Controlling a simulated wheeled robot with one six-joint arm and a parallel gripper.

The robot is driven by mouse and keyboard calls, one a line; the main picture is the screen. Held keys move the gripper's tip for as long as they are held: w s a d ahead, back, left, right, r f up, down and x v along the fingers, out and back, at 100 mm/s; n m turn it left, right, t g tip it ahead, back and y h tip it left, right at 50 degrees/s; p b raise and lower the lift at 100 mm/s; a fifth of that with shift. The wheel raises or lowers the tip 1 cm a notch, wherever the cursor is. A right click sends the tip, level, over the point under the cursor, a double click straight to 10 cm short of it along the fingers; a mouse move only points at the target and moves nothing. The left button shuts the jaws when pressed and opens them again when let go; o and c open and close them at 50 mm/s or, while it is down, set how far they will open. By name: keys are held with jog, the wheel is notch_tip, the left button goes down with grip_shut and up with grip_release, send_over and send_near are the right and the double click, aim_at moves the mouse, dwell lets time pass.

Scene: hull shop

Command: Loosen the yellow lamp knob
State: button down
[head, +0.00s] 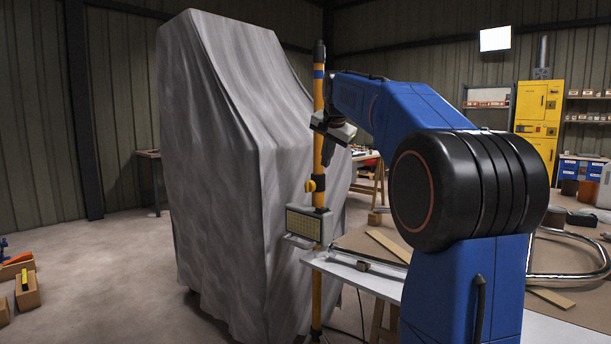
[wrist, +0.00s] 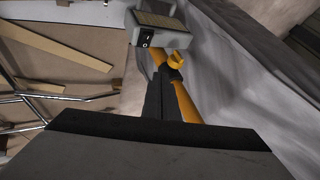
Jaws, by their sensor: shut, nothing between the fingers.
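The yellow knob (head: 309,186) sticks out to the left of a black collar on an upright yellow pole (head: 317,276). It also shows in the wrist view (wrist: 177,60), just beyond my fingertips and a little to the right. A grey work lamp (head: 304,223) with a yellowish panel is fixed to the pole below the knob; it shows at the top of the wrist view (wrist: 160,36). My gripper (head: 327,163) is shut and empty, pointing down beside the pole, above the knob's height. In the wrist view its dark fingers (wrist: 163,74) hide part of the pole.
A tall object under a grey sheet (head: 230,150) stands close to the left of the pole. A pale bench top (head: 375,278) lies low to the right, with bent metal tubes (head: 560,275) behind. The floor at the left (head: 105,270) is mostly open.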

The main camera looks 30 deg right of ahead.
aim_at(312, 183)
jog(key=shift+w+d+f, duration=0.1)
jog(key=shift+w+f, duration=1.2)
jog(key=shift+w, duration=0.25)
jog(key=shift+w+d+f, duration=0.1)
jog(key=shift+w+f, duration=1.25)
jog(key=shift+w, duration=0.25)
jog(key=shift+w+d+f, duration=0.1)
jog(key=shift+w+f, duration=1.2)
jog(key=shift+w, duration=0.25)
jog(key=shift+w+a+r+g+h, duration=0.15)
jog(key=shift+w+r+g+h, duration=0.2)
jog(key=shift+g, duration=0.55)
